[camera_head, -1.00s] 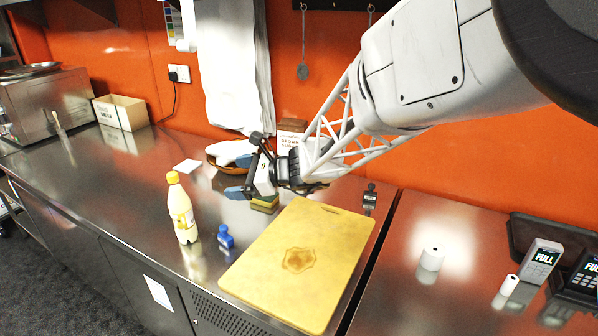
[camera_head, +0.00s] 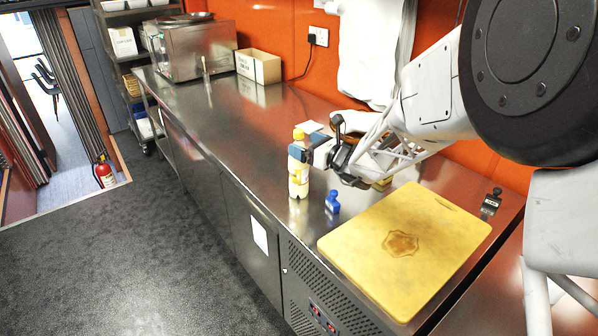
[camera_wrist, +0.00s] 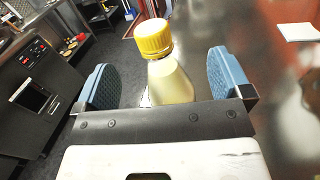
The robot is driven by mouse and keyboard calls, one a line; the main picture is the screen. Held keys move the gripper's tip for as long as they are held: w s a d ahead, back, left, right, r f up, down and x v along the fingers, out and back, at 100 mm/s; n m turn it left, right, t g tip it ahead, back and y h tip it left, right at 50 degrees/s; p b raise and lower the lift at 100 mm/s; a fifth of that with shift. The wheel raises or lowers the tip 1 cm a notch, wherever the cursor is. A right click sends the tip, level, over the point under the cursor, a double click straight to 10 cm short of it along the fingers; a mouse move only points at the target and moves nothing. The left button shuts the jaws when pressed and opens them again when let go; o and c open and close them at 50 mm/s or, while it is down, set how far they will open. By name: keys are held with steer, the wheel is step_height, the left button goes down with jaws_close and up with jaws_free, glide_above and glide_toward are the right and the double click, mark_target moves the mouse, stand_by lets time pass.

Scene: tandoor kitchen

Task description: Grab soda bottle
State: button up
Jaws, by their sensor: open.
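The soda bottle (camera_head: 298,181) stands upright on the steel counter, with pale yellow contents and a yellow cap. In the head view my gripper (camera_head: 306,154) is at its upper part, and one blue fingertip covers some of it. In the wrist view the bottle (camera_wrist: 169,80) stands between the two blue finger pads of my gripper (camera_wrist: 163,83). There is a visible gap on each side, so the gripper is open. The lower bottle is hidden there by the gripper body.
A small blue bottle (camera_head: 332,203) stands close by on the right. A yellow cutting board (camera_head: 440,262) lies to the right of it. A cardboard box (camera_head: 259,67) and a steel appliance (camera_head: 192,50) stand farther back. The counter's middle left is clear.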

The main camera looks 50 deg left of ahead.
mark_target(299, 165)
steer(key=shift+f, duration=1.15)
steer(key=shift+f, duration=0.1)
steer(key=shift+f, duration=0.55)
step_height(299, 165, down, 3)
steer(key=shift+f, duration=0.2)
steer(key=x, duration=0.3)
